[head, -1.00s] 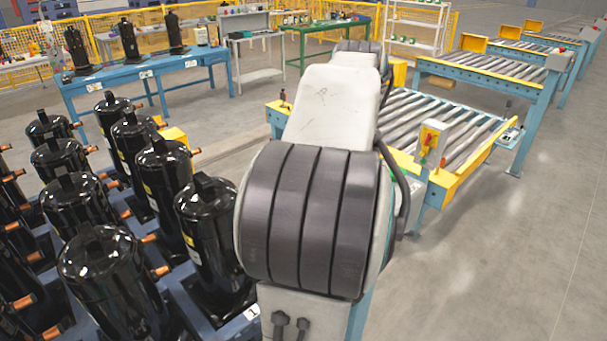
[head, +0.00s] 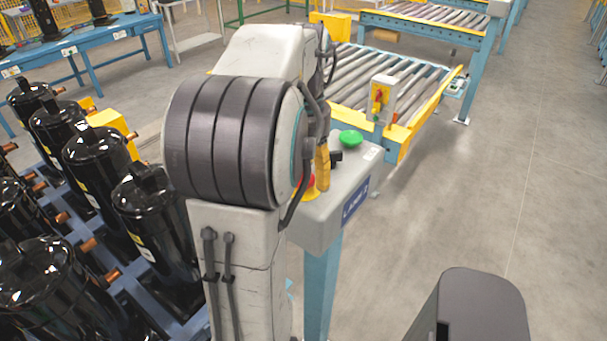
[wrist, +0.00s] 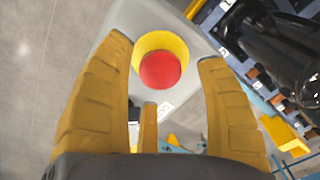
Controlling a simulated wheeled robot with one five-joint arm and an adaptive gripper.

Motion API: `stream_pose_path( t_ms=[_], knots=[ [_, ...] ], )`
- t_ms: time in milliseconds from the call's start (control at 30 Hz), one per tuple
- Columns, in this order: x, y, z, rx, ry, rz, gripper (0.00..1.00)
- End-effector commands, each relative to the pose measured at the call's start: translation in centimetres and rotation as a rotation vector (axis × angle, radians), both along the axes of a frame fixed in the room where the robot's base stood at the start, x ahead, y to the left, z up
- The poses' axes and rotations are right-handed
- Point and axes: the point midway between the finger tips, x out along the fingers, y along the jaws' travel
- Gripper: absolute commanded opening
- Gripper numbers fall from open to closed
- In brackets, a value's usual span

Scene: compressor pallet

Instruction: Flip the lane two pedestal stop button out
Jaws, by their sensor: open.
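The red stop button (wrist: 160,70) with its yellow collar sits on the grey pedestal top, between my open yellow fingers in the wrist view. My gripper (wrist: 165,52) is empty and open; I cannot tell whether a finger touches the button. In the head view the stop button (head: 309,182) shows partly behind my arm, on the pedestal (head: 330,213) with a blue lane label whose number is hard to read. A green button (head: 350,140) and a small black knob stand on the same top. One yellow finger shows beside my arm; the rest is hidden.
Black compressors (head: 150,215) on a blue pallet stand close on the left. A roller conveyor (head: 390,85) with a small post carrying red and yellow parts (head: 382,98) lies beyond the pedestal. The floor on the right is clear.

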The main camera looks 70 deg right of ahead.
Motion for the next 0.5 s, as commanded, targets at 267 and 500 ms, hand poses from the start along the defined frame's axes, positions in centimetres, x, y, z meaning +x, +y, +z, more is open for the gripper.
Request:
stream_pose_path(
  t_ms=[267,500],
  knots=[
    [0.02,0.01,-1.05,0.0,0.0,0.0,0.66],
    [0.01,0.01,-1.05,-0.001,-0.001,0.0,0.68]
  ],
)
